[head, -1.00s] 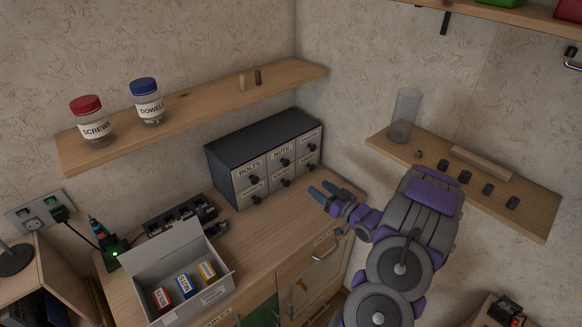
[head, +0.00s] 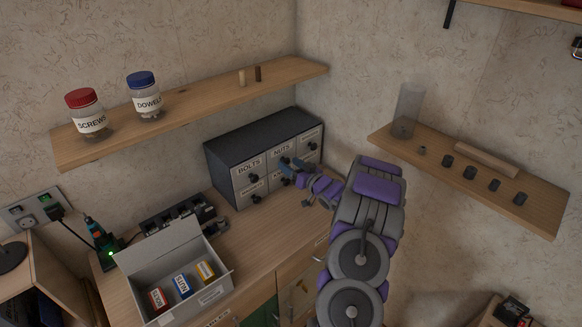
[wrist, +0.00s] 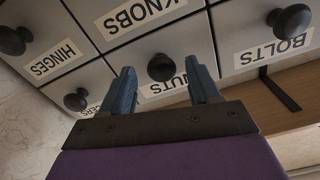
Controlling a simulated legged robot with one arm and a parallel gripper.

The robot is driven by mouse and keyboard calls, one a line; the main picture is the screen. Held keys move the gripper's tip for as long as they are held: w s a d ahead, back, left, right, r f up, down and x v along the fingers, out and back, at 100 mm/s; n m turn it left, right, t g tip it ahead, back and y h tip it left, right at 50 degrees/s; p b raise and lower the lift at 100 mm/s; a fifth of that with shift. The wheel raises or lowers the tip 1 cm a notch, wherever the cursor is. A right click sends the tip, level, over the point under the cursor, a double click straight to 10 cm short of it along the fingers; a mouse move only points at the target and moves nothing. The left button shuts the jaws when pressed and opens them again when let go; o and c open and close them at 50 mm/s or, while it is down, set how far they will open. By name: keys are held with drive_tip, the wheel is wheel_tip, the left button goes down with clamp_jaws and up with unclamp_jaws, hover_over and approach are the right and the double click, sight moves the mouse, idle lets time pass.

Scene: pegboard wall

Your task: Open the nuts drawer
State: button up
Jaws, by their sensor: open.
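The dark drawer cabinet (head: 235,150) stands on the bench in the corner. Its nuts drawer (head: 279,157) is in the middle of the top row and looks shut. My gripper (head: 287,164) is at the front of this drawer, fingers open, and partly covers it in the head view. In the wrist view the round black nuts knob (wrist: 161,67) shows between and just beyond the two blue fingertips (wrist: 164,78). The NUTS label (wrist: 166,88) is partly hidden by my gripper. I cannot tell whether a finger touches the knob.
The bolts drawer (head: 248,170) is to the left, with other labelled drawers around. An open box (head: 225,275) with small cartons stands on the bench. A shelf (head: 200,115) with jars hangs above the cabinet. Another shelf (head: 540,200) is to the right.

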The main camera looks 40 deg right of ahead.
drive_tip(key=shift+w, duration=0.25)
clamp_jaws()
idle(0.5)
